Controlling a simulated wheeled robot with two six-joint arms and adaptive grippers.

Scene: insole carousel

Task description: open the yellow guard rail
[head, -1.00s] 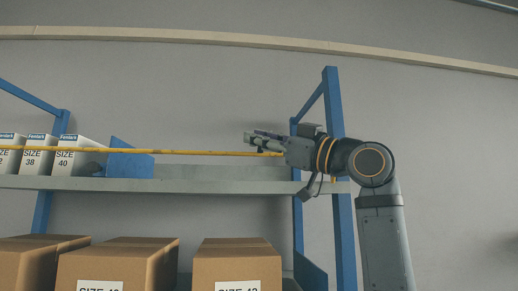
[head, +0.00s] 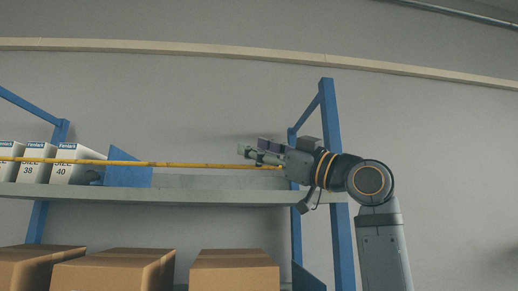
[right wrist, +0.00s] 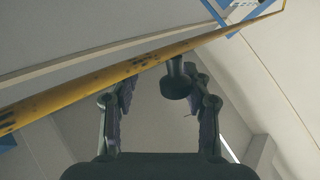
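The yellow guard rail (head: 150,163) runs across the front of the upper shelf, from the left picture edge to my right gripper. It also crosses the right wrist view (right wrist: 120,70) diagonally. A dark knob-like piece (right wrist: 175,80) shows below the rail in the right wrist view, between the spread fingers and nearer the right one. My right gripper (head: 251,149) is open at the right part of the rail, with its fingers pointing left in the head view. In the wrist view my right gripper (right wrist: 160,103) holds nothing. Whether it touches the rail is unclear. My left gripper is not in view.
White shoe boxes (head: 66,171) and a blue divider (head: 128,169) stand on the upper shelf (head: 200,195) behind the rail. Brown cartons (head: 235,270) stand below. A blue upright (head: 340,230) is close to my right arm.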

